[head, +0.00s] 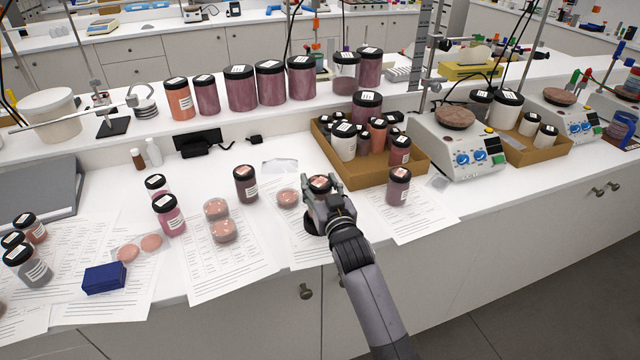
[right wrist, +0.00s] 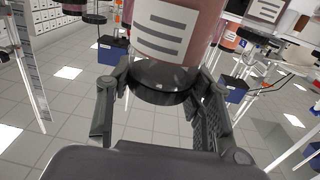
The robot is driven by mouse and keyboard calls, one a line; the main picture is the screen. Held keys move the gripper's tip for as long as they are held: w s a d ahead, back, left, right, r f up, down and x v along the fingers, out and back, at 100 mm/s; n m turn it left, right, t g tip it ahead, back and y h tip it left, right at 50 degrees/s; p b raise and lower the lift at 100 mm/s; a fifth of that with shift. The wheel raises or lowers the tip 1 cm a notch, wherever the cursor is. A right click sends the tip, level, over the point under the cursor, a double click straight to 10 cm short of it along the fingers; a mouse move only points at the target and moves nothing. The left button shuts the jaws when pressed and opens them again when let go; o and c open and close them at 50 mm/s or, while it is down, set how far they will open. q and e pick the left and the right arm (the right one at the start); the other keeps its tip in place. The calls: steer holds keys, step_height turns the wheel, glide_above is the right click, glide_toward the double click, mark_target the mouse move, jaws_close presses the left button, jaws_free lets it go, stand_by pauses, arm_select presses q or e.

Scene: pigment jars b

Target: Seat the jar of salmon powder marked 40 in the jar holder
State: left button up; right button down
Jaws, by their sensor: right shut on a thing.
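My right gripper (head: 324,190) is shut on the black lid of a jar (head: 320,183) near the front of the counter. In the right wrist view, the gripper (right wrist: 165,95) has its fingers on either side of the black lid, and the salmon-coloured jar body (right wrist: 180,28) bears a white striped label. The number on it cannot be read. A dark round shape (head: 311,226) shows just left of the gripper, partly hidden; I cannot tell whether it is the jar holder. I cannot tell whether the jar touches anything below. My left gripper is not in view.
A cardboard tray (head: 412,174) of jars stands behind and right of the gripper. A dark jar (head: 246,183) and a pink sample disc (head: 288,198) lie to the left, and another jar (head: 398,187) stands right. A hotplate stirrer (head: 458,142) stands further right.

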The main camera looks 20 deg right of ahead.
steer(key=shift+f+b, duration=1.2)
steer(key=shift+f, duration=0.6)
steer(key=c, duration=0.7)
jaws_free()
steer(key=s, duration=1.2)
steer(key=shift+a, duration=0.1)
